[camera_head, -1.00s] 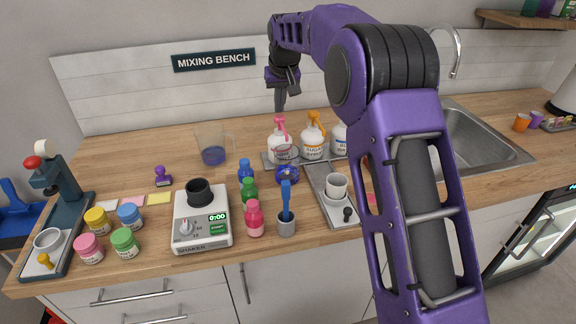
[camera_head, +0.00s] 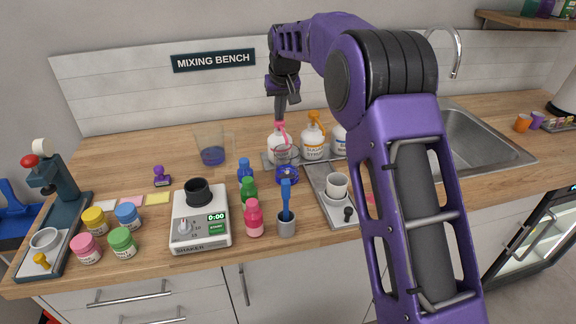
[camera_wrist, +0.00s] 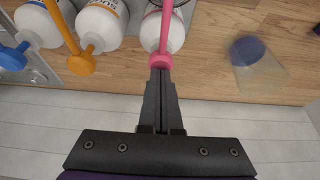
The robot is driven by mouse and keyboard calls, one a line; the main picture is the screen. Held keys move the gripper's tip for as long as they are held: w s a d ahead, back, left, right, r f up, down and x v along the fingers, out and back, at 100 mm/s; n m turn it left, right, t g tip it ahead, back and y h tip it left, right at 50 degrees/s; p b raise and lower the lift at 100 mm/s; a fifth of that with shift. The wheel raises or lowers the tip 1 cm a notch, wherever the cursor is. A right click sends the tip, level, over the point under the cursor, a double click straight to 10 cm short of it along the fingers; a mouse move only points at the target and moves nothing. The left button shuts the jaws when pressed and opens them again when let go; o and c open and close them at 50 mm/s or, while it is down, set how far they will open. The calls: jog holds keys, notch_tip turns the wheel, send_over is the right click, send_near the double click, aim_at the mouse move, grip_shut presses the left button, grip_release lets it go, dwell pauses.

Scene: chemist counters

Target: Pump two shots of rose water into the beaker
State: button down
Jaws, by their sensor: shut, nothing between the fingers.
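The pink-pump bottle (camera_head: 279,150) stands at the left end of a row of white pump bottles on a grey tray; its label is not readable. My gripper (camera_head: 280,117) is shut and empty, pointing down from above with its tips at the pink pump head (camera_head: 279,127). In the wrist view the shut fingertips (camera_wrist: 161,73) meet the pink pump head (camera_wrist: 152,61).
The orange-pump sugar syrup bottle (camera_head: 314,148) stands close to the right, with a blue-pump bottle (camera_head: 340,140) beyond. A larger clear jug (camera_head: 211,145) with blue inside stands left. Small coloured bottles, a shaker (camera_head: 202,228) and a mortar station (camera_head: 60,215) occupy the front left.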

jog(key=shift+r+p, duration=1.2)
jog(key=shift+p, duration=0.05)
jog(key=shift+r, duration=0.1)
jog(key=shift+r, duration=2.95)
